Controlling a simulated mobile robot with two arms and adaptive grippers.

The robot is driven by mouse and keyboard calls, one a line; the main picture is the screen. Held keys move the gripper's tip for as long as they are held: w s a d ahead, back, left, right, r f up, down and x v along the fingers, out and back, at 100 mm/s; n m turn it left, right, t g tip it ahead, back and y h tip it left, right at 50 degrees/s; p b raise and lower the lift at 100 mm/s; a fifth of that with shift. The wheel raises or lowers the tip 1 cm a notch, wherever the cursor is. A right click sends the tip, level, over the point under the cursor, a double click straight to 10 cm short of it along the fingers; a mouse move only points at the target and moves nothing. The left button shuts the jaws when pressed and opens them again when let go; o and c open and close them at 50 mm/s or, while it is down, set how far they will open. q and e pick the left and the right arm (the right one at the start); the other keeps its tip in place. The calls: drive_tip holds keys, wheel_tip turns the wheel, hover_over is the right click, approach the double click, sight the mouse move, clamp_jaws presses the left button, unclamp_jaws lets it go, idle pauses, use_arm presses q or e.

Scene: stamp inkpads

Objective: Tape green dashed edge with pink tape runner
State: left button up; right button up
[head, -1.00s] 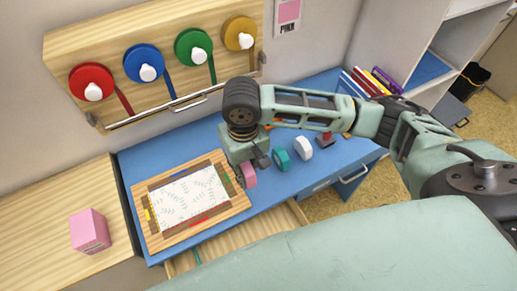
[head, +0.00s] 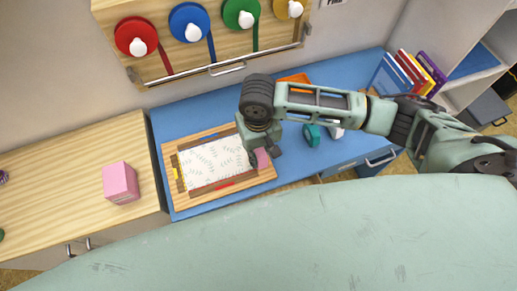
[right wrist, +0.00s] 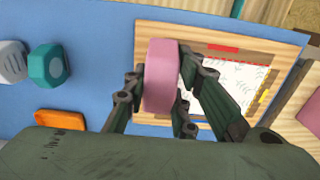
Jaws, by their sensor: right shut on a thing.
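The pink tape runner (head: 262,158) is held in my right gripper (head: 259,152) at the right end of the wooden board (head: 228,187). In the right wrist view the pink tape runner (right wrist: 161,75) sits between the fingers of my right gripper (right wrist: 160,88), over the board's frame. I cannot tell whether it touches the board. The white patterned sheet (head: 212,162) lies on the board, with a red mark (head: 224,185) on its near edge and a yellow mark (head: 176,173) on its left edge. The green edge is hidden behind my right gripper. My left gripper is out of view.
A teal tape runner (head: 311,134) and a white one (head: 337,132) stand on the blue desk (head: 205,113), right of my gripper. An orange tray (head: 293,79) lies behind my arm. A pink box (head: 120,182) stands on the left wooden counter. Ribbon spools hang on the wall.

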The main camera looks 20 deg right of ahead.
drive_tip(key=shift+f+b, duration=0.4)
drive_tip(key=shift+f, duration=0.25)
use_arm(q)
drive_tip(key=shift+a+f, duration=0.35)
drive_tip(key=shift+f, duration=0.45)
use_arm(e)
drive_tip(key=shift+f+b, duration=0.85)
drive_tip(key=shift+f, duration=1.75)
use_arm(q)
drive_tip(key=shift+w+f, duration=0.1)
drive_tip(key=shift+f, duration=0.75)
use_arm(e)
drive_tip(key=shift+f, duration=0.1)
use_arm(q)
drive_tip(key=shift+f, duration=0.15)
use_arm(e)
drive_tip(key=shift+f, duration=0.75)
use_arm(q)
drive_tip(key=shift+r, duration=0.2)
use_arm(e)
drive_tip(key=shift+w+a, duration=0.1)
drive_tip(key=shift+w, duration=1.9)
